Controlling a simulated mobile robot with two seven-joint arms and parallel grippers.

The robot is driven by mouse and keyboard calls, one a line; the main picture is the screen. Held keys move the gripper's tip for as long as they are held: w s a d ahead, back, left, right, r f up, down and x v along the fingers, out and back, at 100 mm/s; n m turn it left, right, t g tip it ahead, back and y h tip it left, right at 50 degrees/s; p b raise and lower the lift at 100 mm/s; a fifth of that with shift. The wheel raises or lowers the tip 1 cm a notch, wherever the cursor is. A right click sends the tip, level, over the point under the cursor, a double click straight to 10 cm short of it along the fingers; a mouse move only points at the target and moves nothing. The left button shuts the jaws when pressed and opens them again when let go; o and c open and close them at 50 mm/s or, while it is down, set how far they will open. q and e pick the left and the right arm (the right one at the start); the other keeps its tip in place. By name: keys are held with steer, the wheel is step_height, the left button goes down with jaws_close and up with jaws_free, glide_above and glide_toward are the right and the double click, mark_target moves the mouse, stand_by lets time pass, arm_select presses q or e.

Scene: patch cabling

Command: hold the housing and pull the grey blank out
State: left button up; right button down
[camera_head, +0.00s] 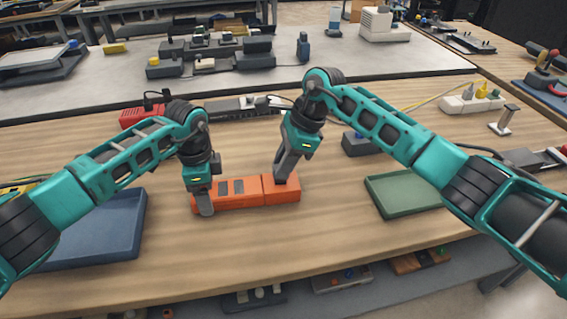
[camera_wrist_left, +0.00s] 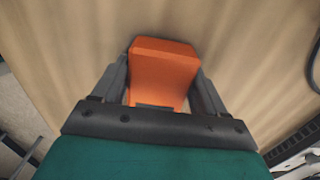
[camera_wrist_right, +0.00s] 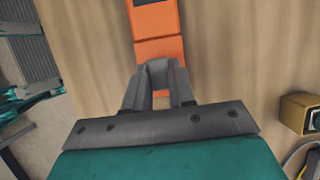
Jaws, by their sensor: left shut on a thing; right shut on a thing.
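The orange housing (camera_head: 235,200) lies on the wooden table, with dark windows in its top and a seam toward its right end. My left gripper (camera_head: 205,203) straddles its left end and is shut on it. In the left wrist view the housing (camera_wrist_left: 165,75) sits between both fingers. My right gripper (camera_head: 282,178) points down at the housing's right end. In the right wrist view its fingertips (camera_wrist_right: 157,70) are close together over the orange end, shut on what seems to be the grey blank. The fingers hide most of the blank, so how deep it sits cannot be told.
A blue tray (camera_head: 105,230) lies at the left and a green tray (camera_head: 405,195) at the right. A dark block (camera_head: 357,145) stands behind my right gripper. A red device (camera_head: 140,115) is at the back left. The table in front of the housing is clear.

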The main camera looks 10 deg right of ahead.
arm_select(q)
steer(key=shift+s+a+f, duration=0.1)
steer(key=shift+s+f, duration=0.05)
steer(key=shift+f, duration=0.15)
arm_select(e)
steer(key=shift+r, duration=1.4)
arm_select(q)
steer(key=o, duration=0.9)
steer(key=shift+c, duration=0.2)
steer(key=o, duration=0.4)
steer(key=shift+r, duration=0.15)
steer(key=shift+o, duration=0.2)
steer(key=shift+r, duration=0.15)
step_height(320, 180, up, 12)
